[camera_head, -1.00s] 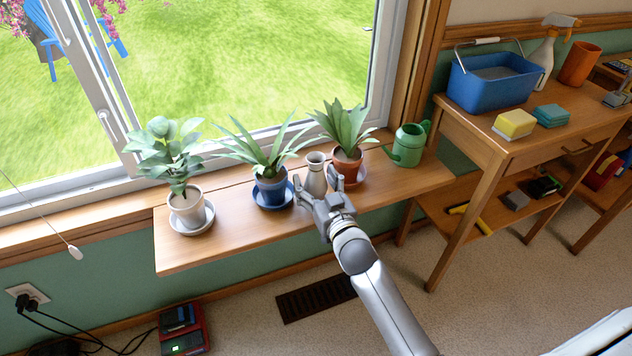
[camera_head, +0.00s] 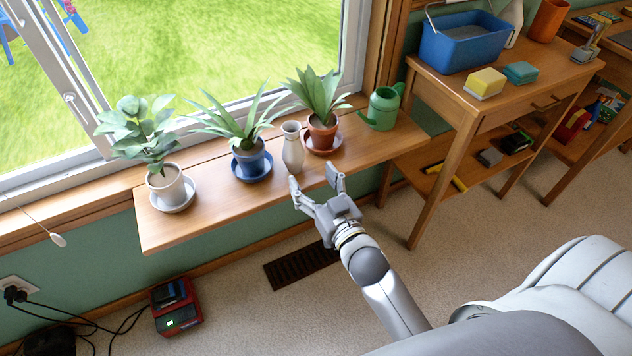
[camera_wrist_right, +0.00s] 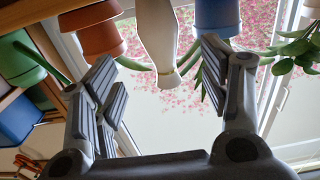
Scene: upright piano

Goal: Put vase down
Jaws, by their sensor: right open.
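The vase (camera_head: 292,148) is a slim, pale grey-white bottle shape standing upright on the wooden window shelf (camera_head: 225,203), between the blue-potted plant (camera_head: 250,162) and the terracotta-potted plant (camera_head: 322,133). My right gripper (camera_head: 314,178) is open and empty, just in front of the shelf's front edge and apart from the vase. In the right wrist view the vase (camera_wrist_right: 157,40) appears upside down, beyond the spread fingers (camera_wrist_right: 160,85), with clear space around it. My left gripper is not in view.
A white-potted plant (camera_head: 167,186) stands at the shelf's left end, and a green watering can (camera_head: 382,108) at its right end. A side table (camera_head: 440,85) with a blue bucket (camera_head: 463,42) stands at the right.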

